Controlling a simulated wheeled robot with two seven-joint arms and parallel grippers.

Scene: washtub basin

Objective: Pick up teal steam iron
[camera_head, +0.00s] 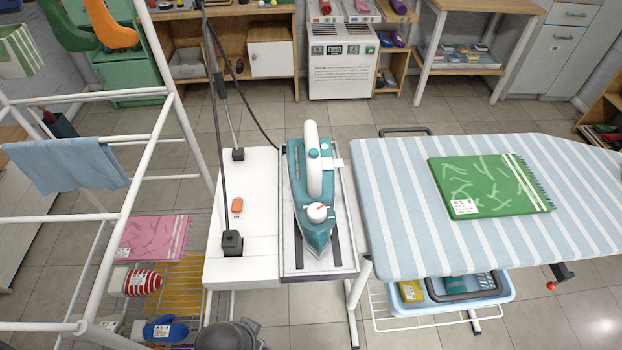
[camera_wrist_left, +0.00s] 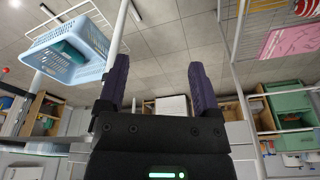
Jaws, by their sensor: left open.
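The teal steam iron (camera_head: 313,190) has a white handle and a white dial with a red mark. It lies on a dark-railed rest (camera_head: 345,255) beside the white board, its pointed tip towards the bottom of the head view. The iron does not show in the left wrist view. My left gripper (camera_wrist_left: 160,85) shows there with its two dark fingers apart and nothing between them. I cannot make out its fingers in the head view, so its distance from the iron is unclear. My right gripper is in neither view.
The striped ironing board (camera_head: 395,190) with a green cloth (camera_head: 487,184) stands right of the iron. A white rack (camera_head: 190,130) with a blue towel (camera_head: 66,164) stands left. An orange object (camera_head: 237,205) and dark cord mounts sit on the white board. A blue basket (camera_head: 470,293) is underneath the ironing board.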

